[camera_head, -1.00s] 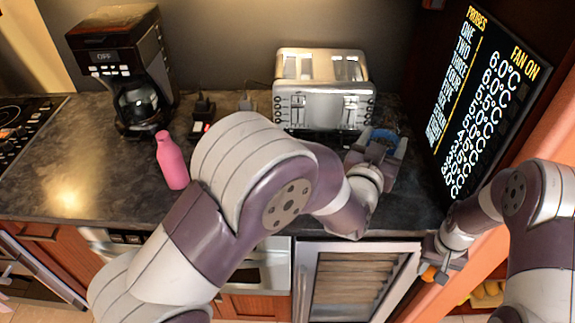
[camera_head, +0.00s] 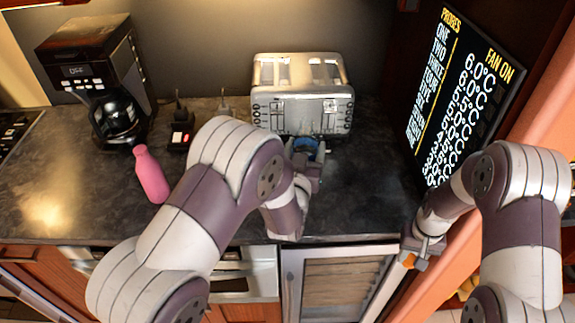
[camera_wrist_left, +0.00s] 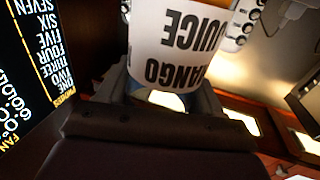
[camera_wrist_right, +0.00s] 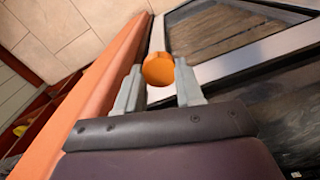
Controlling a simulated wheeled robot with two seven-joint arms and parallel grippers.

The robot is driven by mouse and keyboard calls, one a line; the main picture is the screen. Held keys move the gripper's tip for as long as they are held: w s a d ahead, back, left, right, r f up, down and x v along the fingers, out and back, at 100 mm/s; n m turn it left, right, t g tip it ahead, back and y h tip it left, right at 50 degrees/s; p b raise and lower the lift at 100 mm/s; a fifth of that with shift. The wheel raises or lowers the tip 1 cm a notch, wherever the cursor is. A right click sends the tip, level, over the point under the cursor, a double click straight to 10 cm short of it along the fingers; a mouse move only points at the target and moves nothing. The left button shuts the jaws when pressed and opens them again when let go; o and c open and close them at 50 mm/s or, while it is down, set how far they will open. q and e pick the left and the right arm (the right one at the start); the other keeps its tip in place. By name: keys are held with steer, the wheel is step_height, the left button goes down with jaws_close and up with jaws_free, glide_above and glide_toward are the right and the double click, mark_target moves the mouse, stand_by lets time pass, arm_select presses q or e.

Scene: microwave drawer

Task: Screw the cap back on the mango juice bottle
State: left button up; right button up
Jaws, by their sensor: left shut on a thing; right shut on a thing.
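My left gripper (camera_head: 308,160) is shut on the mango juice bottle, in front of the toaster above the dark counter. In the left wrist view the bottle (camera_wrist_left: 180,45) shows a white label reading MANGO JUICE, upside down in that picture, with some blue below it. In the head view only a blue part of the bottle (camera_head: 305,143) shows; its mouth cannot be made out. My right gripper (camera_head: 415,255) is shut on the orange cap (camera_wrist_right: 158,70), in front of the counter's edge, to the right of and apart from the bottle. The cap also shows small in the head view (camera_head: 408,260).
A silver toaster (camera_head: 302,95) stands behind my left gripper. A coffee maker (camera_head: 100,80) and a pink bottle (camera_head: 150,175) stand at the left. A dark screen (camera_head: 465,95) and an orange panel (camera_head: 535,95) bound the right. The counter's middle (camera_head: 350,190) is clear.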

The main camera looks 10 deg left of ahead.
steer(key=shift+r+p, duration=0.3)
steer(key=shift+r, duration=0.15)
arm_select(q)
steer(key=a+f, duration=0.1)
steer(key=w+a+f, duration=0.1)
steer(key=a, duration=0.1)
steer(key=a+f, duration=0.1)
steer(key=shift+w+a, duration=0.25)
steer(key=shift+a, duration=0.05)
arm_select(e)
steer(key=shift+r+p, duration=0.35)
steer(key=shift+w, duration=0.1)
arm_select(q)
step_height(320, 180, down, 4)
steer(key=shift+f, duration=0.1)
arm_select(e)
steer(key=shift+f, duration=0.1)
arm_select(q)
steer(key=o, duration=1.5)
